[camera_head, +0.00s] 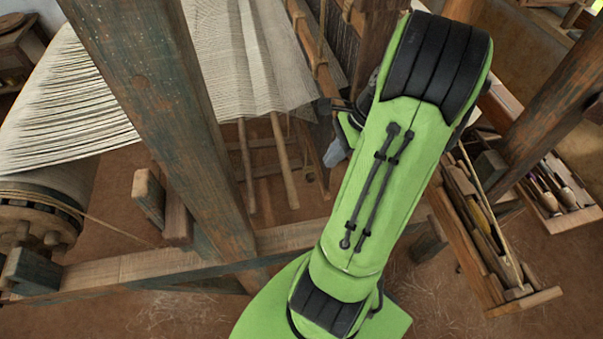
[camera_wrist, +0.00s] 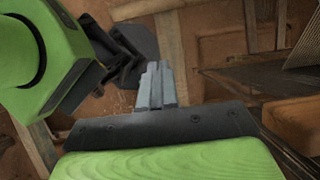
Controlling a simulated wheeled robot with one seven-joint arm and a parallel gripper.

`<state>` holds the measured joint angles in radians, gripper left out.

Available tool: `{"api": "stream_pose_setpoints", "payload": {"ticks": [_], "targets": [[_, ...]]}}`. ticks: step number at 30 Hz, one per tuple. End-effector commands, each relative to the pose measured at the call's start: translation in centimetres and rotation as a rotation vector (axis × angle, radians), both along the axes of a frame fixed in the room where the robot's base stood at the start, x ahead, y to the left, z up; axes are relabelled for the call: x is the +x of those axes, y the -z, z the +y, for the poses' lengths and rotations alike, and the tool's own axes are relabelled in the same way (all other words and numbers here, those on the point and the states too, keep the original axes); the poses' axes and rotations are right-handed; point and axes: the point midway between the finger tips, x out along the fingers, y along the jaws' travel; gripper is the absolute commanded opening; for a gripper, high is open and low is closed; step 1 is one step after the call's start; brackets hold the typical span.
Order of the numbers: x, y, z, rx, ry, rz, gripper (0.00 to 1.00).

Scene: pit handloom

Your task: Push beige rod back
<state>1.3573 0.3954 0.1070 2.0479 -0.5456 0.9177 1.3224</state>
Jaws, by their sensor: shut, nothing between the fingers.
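Two slim beige rods hang or slant below the cloth in the head view, a longer one (camera_head: 284,160) and one to its left (camera_head: 246,165). I cannot tell which the task means. My gripper (camera_head: 335,152) is to their right, partly hidden behind my green arm. In the wrist view my gripper (camera_wrist: 156,82) has its grey fingers together, with nothing held. A beige wooden bar (camera_wrist: 178,50) runs just beyond the fingertips; contact cannot be told.
A thick wooden loom post (camera_head: 165,110) stands at left, with a low cross beam (camera_head: 130,268) at its foot. White cloth (camera_head: 245,60) stretches above the rods. A long wooden tray (camera_head: 470,250) stands right of my arm.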

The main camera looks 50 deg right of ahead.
Motion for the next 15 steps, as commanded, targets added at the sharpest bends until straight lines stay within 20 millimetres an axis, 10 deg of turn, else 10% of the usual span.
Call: {"api": "stream_pose_setpoints", "payload": {"ticks": [9,15], "targets": [[1.8,6.8,2.7,0.003,-0.005,0.001,0.00],[3.5,5.7,5.2,-0.002,-0.005,0.000,0.00]]}}
